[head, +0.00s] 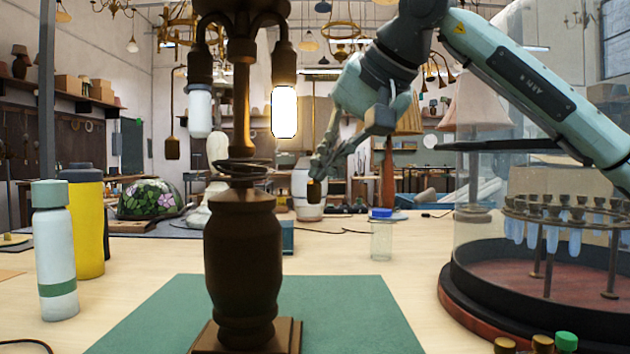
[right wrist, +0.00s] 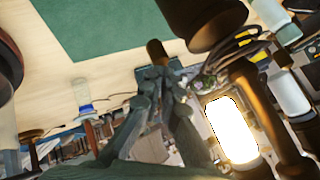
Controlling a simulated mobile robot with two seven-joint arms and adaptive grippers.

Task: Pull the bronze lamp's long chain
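The bronze lamp (head: 242,260) stands upright on a green mat (head: 345,315) in the middle of the head view. Its right bulb (head: 284,111) glows white; its left bulb (head: 199,112) is unlit. A shorter chain with a dark pull (head: 172,147) hangs at the lamp's left. My right gripper (head: 317,172) is to the right of the lamp's stem, below the lit bulb. Its fingers are closed around the brown pull (head: 314,190) of the long chain. The pull's end (right wrist: 157,50) sticks out past the fingertips (right wrist: 153,76) in the right wrist view. My left gripper is out of view.
A glass dome (head: 500,150) over a rack of blue tubes stands at the right. A small blue-capped jar (head: 381,238) is behind the mat. A white bottle (head: 55,250) and a yellow bottle (head: 85,220) stand at the left. The mat's right side is clear.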

